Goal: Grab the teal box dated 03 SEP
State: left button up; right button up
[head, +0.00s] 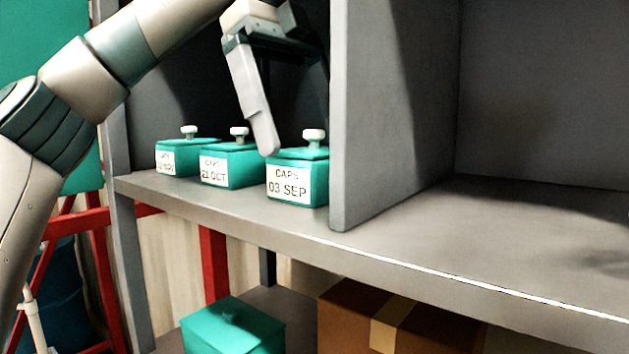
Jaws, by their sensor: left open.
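The teal box labelled CAPS 03 SEP (315,184) stands upright on the grey shelf (250,210), close to the upright divider. It has a lid with a white knob (314,136). My left gripper (290,145) comes down from above over this box and is open, with one pale finger in front and left of the knob. The other finger is dark and partly hidden behind it, near the divider. I cannot tell whether the front finger touches the lid. My right gripper is not in view.
A teal box labelled 21 OCT (230,170) stands just left, and another teal box (180,160) with a hard-to-read date is farther left. The grey divider (375,110) is close on the right. Below are a teal box (235,330) and a cardboard box (345,320).

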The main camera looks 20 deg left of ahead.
aim_at(312, 149)
pick_arm(q)
jog(key=shift+x, duration=0.9)
jog(key=shift+d+f+p, duration=0.25)
jog(key=shift+f+p, duration=0.15)
jog(key=shift+f, duration=0.3)
jog(key=shift+s+d+f, duration=0.15)
jog(key=shift+d+f, duration=0.05)
jog(key=shift+f, duration=0.25)
jog(key=shift+c, duration=0.7)
jog(key=c, duration=1)
jog(key=shift+r, duration=0.2)
jog(key=shift+c, duration=0.2)
